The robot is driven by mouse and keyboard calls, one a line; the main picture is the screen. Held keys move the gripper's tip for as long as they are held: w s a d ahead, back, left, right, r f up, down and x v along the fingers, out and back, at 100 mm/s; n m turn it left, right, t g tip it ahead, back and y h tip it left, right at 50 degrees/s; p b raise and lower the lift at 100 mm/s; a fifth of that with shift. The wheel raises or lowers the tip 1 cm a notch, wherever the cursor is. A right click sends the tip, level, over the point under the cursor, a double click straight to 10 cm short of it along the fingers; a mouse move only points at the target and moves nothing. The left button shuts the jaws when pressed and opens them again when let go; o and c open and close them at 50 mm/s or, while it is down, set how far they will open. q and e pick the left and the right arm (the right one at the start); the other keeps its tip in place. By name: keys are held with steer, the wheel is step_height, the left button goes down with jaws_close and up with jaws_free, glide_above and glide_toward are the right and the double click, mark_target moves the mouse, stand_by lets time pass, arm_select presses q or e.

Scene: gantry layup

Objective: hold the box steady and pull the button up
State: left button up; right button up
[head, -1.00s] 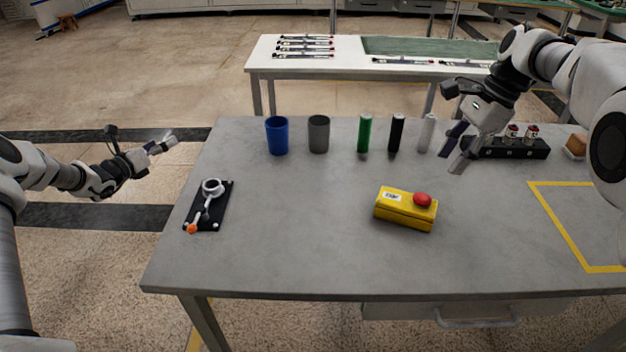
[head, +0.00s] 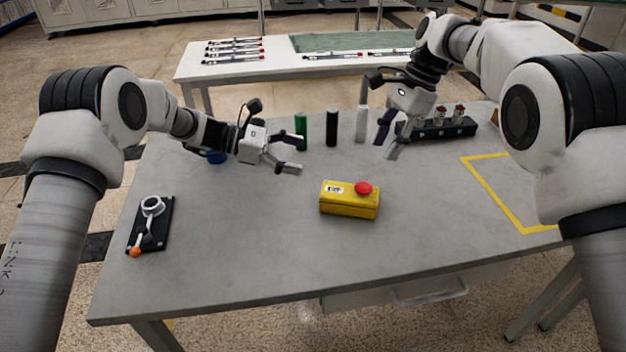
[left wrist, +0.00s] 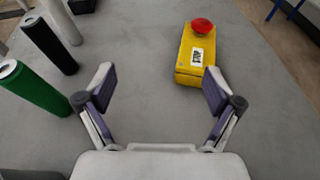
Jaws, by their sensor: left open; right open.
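The yellow box (head: 346,204) lies on the grey table near its middle, with a white label on its left part. The red button (head: 363,188) sits on the right part of its top. My left gripper (head: 295,157) is open and empty, above the table to the upper left of the box. In the left wrist view the box (left wrist: 187,68) and button (left wrist: 202,26) show beyond the left gripper's open fingers (left wrist: 160,92), a little right of centre. My right gripper (head: 385,146) is open and empty, above the table behind and to the right of the box.
Green (head: 301,132), black (head: 332,128) and white (head: 361,125) cylinders stand behind the box. A black lever plate (head: 163,215) lies at left. A black holder (head: 462,130) stands behind at right. The table front is clear.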

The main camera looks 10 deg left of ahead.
mark_target(345, 196)
arm_select(q)
steer(key=s+d+f+g, duration=0.1)
steer(key=s+d+f+m+g, duration=0.1)
steer(key=d, duration=0.1)
steer(key=s+d+f+m+g, duration=0.1)
steer(key=s, duration=0.1)
steer(key=shift+s+d+f+y, duration=0.1)
steer(key=shift+d+f+y, duration=0.25)
steer(key=shift+d+y, duration=0.05)
steer(key=x, duration=0.7)
steer(key=shift+d+f, duration=0.1)
steer(key=shift+d, duration=0.15)
steer(key=shift+s, duration=0.1)
steer(key=c, duration=1.3)
